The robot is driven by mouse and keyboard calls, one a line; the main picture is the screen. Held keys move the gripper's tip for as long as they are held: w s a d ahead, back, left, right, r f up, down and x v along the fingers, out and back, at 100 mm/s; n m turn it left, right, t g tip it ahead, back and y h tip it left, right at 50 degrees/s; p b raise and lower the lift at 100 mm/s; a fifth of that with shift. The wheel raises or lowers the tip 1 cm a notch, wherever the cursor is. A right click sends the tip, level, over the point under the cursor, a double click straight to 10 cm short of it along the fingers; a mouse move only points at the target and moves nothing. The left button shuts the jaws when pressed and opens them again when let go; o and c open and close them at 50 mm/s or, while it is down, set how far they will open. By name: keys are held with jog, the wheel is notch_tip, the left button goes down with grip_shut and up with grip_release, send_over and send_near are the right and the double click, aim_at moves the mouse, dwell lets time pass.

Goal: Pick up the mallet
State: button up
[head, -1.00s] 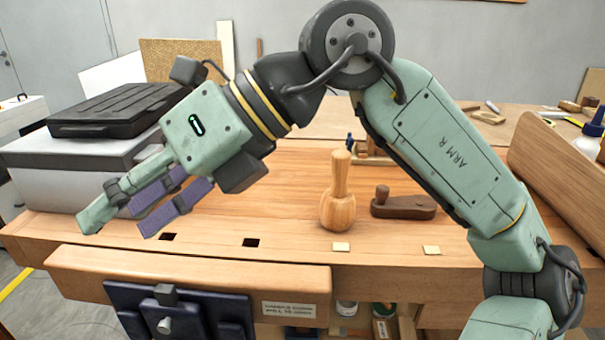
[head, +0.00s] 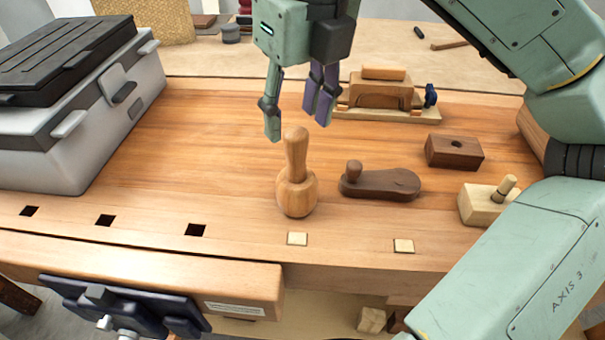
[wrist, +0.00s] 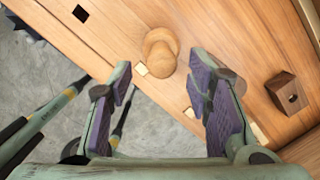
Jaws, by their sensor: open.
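The mallet (head: 296,190) is turned from light wood, with a round head resting on the bench and its handle pointing up. It stands near the front edge of the workbench (head: 200,150). In the wrist view the mallet (wrist: 160,52) shows from above, ahead of and between the lines of the fingers. My gripper (head: 297,122) is open and empty. In the head view its fingers point down, close above and around the level of the handle's top. I cannot tell whether they touch it.
A dark wooden plane-like tool (head: 382,183) lies just right of the mallet. A dark block (head: 455,151) and a pale block with a peg (head: 487,203) are further right. A wooden jig (head: 385,97) stands behind. A grey case (head: 90,120) fills the left. Bench between case and mallet is clear.

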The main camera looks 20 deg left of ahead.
aim_at(294, 133)
jog(key=f, duration=0.3)
jog(key=shift+a+f, duration=0.2)
jog(key=shift+f, duration=0.05)
jog(key=shift+w+a+f+p, duration=0.15)
jog(key=shift+f+p, duration=0.3)
jog(key=shift+f, duration=0.9)
jog(key=shift+w+a+f+p, duration=0.15)
jog(key=shift+f+p, duration=0.3)
jog(key=shift+f, duration=0.9)
jog(key=shift+d, duration=0.15)
grip_shut()
